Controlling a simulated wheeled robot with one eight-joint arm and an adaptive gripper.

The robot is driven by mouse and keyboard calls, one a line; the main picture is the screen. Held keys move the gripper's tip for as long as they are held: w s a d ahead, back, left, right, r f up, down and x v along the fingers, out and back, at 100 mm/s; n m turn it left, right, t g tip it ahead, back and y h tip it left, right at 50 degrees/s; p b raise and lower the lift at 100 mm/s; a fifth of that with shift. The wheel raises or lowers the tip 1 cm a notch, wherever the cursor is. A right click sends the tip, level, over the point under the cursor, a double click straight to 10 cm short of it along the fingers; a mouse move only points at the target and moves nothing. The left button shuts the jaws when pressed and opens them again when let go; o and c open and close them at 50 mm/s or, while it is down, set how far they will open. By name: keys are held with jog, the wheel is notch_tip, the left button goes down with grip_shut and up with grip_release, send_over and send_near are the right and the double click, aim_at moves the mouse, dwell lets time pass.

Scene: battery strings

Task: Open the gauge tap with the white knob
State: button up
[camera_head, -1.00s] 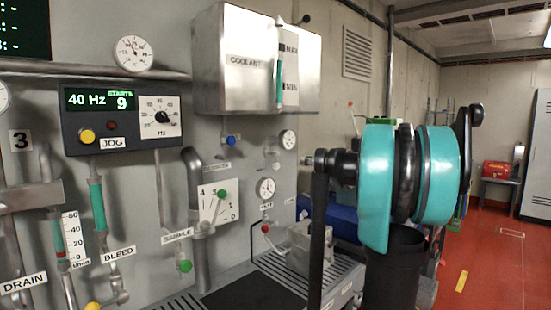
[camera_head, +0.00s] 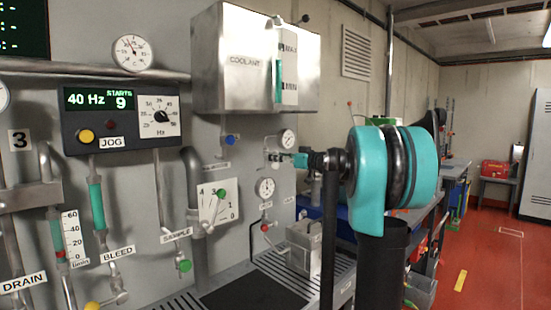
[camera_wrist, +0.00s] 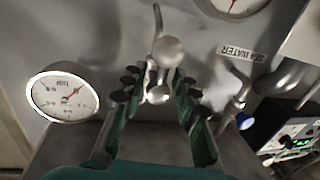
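A pale round knob (camera_wrist: 168,50) on a small metal tap stands out from the grey wall in the wrist view. It lies just beyond and between the fingertips of my gripper (camera_wrist: 158,84). The fingers are open, one on each side, with nothing visibly clamped between them. In the head view my gripper (camera_head: 279,158) points left at the wall, just below a round gauge (camera_head: 288,139); the knob cannot be made out there. That gauge appears at the left of the wrist view (camera_wrist: 62,96), its red needle off to one side.
A coolant tank (camera_head: 255,60) hangs above my gripper. A blue knob (camera_head: 232,140) is to its left, a second gauge (camera_head: 265,187) and a red knob (camera_head: 265,227) are below. A green-knobbed lever (camera_head: 221,193) sits lower left. Red floor is clear at the right.

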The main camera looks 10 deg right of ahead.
grip_shut()
jog(key=shift+m, duration=0.3)
jog(key=m, duration=0.3)
jog(key=m+t, duration=0.1)
jog(key=m, duration=0.2)
jog(key=shift+s+a+r+m, duration=0.1)
jog(key=shift+s+a+m, duration=0.1)
jog(key=shift+m, duration=0.1)
jog(key=m+t, duration=0.1)
jog(key=m, duration=0.5)
jog(key=shift+a+r+t, duration=0.15)
jog(key=shift+t, duration=0.25)
jog(key=m, duration=0.3)
jog(key=m+t+h, duration=0.1)
jog(key=m, duration=0.2)
jog(key=shift+s+r+m, duration=0.1)
jog(key=shift+r+m, duration=0.1)
jog(key=shift+m, duration=0.2)
